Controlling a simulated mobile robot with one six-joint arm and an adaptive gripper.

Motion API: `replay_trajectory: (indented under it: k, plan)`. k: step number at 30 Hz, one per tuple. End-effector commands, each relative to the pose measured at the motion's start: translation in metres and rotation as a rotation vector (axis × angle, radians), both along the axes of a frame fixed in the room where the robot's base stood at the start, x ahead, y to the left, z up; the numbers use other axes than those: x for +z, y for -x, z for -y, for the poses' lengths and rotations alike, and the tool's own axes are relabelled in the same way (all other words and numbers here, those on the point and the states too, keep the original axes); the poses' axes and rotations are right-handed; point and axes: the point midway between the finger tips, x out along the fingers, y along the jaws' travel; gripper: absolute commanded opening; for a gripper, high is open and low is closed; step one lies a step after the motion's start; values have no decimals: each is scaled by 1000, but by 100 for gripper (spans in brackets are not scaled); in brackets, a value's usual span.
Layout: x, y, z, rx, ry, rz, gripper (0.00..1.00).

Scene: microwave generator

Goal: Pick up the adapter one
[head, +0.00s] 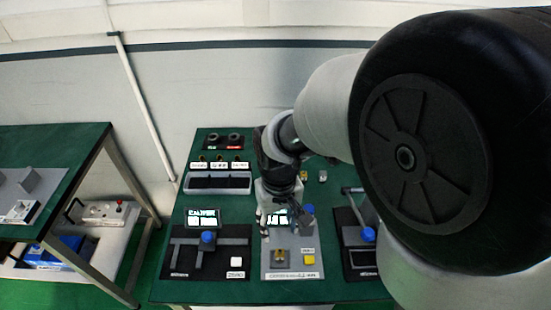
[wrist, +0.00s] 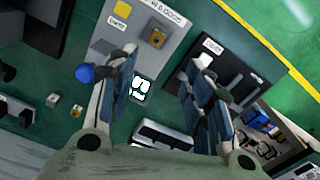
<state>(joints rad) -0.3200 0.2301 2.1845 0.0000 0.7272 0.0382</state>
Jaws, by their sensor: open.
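My gripper (wrist: 167,58) is open and empty, its two fingers spread wide in the wrist view. In the head view my gripper (head: 280,225) hangs over the middle grey station. Small metal pieces stand on the green table behind that station, one silver-gold (head: 322,176) and one partly beside my arm (head: 303,176). In the wrist view a silver piece (wrist: 52,100) and a brassy piece (wrist: 77,110) lie left of my fingers, apart from them. I cannot tell which one is adapter one. A gold-coloured block (wrist: 157,40) sits on the grey station (wrist: 178,48).
The station has a yellow button (head: 309,260) and a blue knob (head: 308,209). A black caliper station (head: 215,262) stands left and another black station (head: 352,262) right. A grey bin (head: 218,183) and labelled holders (head: 218,166) stand behind. A second green table (head: 60,145) is left.

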Motion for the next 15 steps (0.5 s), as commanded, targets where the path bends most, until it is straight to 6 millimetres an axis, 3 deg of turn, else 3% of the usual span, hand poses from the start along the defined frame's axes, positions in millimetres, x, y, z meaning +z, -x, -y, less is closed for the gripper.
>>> replay_trajectory:
  k: [1,9,15]
  plan:
    - [-15,1,1,0,1,-4,46]
    - [-75,1,1,-1,1,-4,46]
    - [-100,0,1,-1,0,-1,46]
